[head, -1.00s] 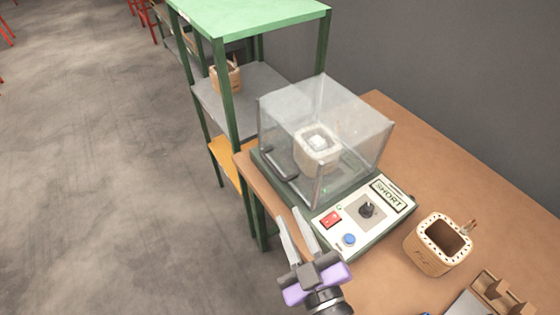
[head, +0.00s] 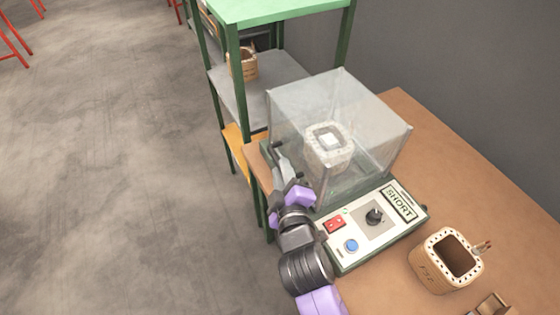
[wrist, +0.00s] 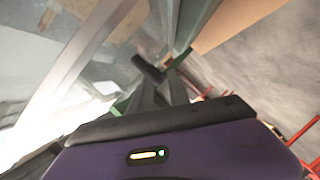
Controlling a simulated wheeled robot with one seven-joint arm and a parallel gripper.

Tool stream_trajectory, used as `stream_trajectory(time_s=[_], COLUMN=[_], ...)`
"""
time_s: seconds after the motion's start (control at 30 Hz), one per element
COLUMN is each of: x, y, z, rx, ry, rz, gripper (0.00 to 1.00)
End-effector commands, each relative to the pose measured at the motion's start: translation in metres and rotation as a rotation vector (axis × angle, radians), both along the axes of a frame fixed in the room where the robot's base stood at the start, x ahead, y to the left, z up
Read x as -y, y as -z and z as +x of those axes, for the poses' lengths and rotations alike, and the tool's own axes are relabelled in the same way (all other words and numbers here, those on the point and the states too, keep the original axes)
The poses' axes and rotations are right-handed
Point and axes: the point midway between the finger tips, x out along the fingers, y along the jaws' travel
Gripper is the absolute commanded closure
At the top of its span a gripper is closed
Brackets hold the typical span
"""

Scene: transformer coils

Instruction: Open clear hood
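The clear hood (head: 375,115) is a see-through box over the green test device. It looks closed, with a pale coil (head: 328,145) inside. My gripper (head: 281,160) is at the hood's left side, where the dark handle is; my gripper largely hides the handle in the head view. In the wrist view the dark handle (wrist: 147,68) lies just past my grey fingertips (wrist: 160,88). The fingers look apart with nothing clearly between them. Whether they touch the handle cannot be told.
The device panel (head: 372,222) has a red switch, a blue button and a dark knob near my arm. A wooden coil (head: 432,275) stands on the brown table (head: 470,190) at right. A green-framed shelf (head: 232,100) stands close behind at left.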

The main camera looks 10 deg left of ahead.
Motion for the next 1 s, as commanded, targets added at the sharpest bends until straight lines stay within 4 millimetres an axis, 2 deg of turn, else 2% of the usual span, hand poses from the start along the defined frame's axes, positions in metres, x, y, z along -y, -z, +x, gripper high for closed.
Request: stream_trajectory(time_s=[0.1, 0.23, 0.57, 0.7, 1.0], x=[-0.005, -0.008, -0.009, -0.008, -0.009], y=[0.002, 0.005, 0.007, 0.007, 0.007], z=[0.016, 0.026, 0.029, 0.029, 0.029], rx=[0.001, 0.001, 0.000, 0.000, 0.000], ry=[0.000, 0.000, 0.000, 0.000, 0.000], rz=[0.001, 0.002, 0.002, 0.002, 0.002], gripper=[0.78, 0.78, 0.78, 1.00, 1.00])
